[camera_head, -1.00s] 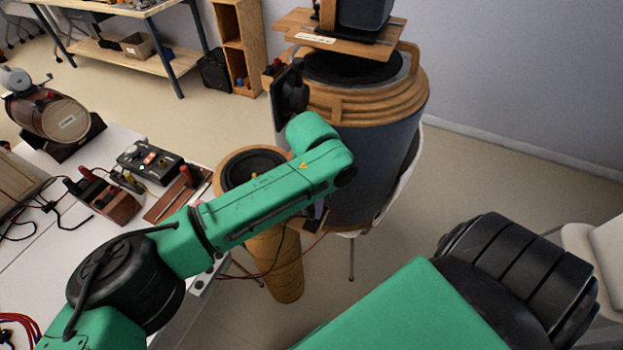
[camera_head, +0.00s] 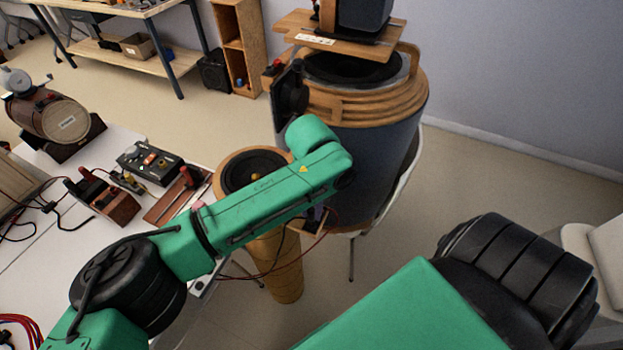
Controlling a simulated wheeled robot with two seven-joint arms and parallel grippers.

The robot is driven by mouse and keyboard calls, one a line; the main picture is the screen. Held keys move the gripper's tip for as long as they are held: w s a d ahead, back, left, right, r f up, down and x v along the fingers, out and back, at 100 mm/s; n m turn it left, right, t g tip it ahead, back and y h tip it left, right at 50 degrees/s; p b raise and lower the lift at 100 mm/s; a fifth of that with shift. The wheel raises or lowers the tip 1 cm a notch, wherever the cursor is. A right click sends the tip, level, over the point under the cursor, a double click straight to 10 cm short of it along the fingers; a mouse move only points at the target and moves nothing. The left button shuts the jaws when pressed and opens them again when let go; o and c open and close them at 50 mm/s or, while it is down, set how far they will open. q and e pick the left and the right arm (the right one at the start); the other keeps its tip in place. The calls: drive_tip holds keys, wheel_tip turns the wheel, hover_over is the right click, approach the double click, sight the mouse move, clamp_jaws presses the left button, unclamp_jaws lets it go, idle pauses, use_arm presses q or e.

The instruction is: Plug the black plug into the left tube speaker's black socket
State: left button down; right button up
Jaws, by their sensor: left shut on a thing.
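A tan tube speaker (camera_head: 283,278) with a black cone in its top stands beside the table, partly behind my left arm. I take it as the left tube speaker; its black socket cannot be made out. My left gripper (camera_head: 316,214) is mostly hidden below the forearm's far end, close to the right side of this speaker. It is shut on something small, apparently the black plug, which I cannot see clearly. Thin red and black cables (camera_head: 268,272) hang near there. My right gripper is out of view; only my right arm shows at lower right.
A large dark-blue barrel speaker (camera_head: 385,150) with wooden rings stands close behind my left arm. The white table (camera_head: 40,265) at left holds a small barrel (camera_head: 62,118), a black device (camera_head: 150,162) and wooden boxes. A white chair (camera_head: 600,250) stands at right. Open floor lies right of the barrel.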

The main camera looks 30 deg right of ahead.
sight(312, 210)
use_arm(q)
drive_tip(key=shift+f+b, duration=0.55)
drive_tip(key=shift+f, duration=0.35)
idle(0.4)
drive_tip(key=c, duration=0.7)
unclamp_jaws()
wheel_tip(312, 210, up, 8)
drive_tip(key=p, duration=0.6)
drive_tip(key=shift+f+p, duration=0.1)
drive_tip(key=shift+p, duration=0.2)
drive_tip(key=shift+f, duration=0.1)
drive_tip(key=shift+f, duration=0.1)
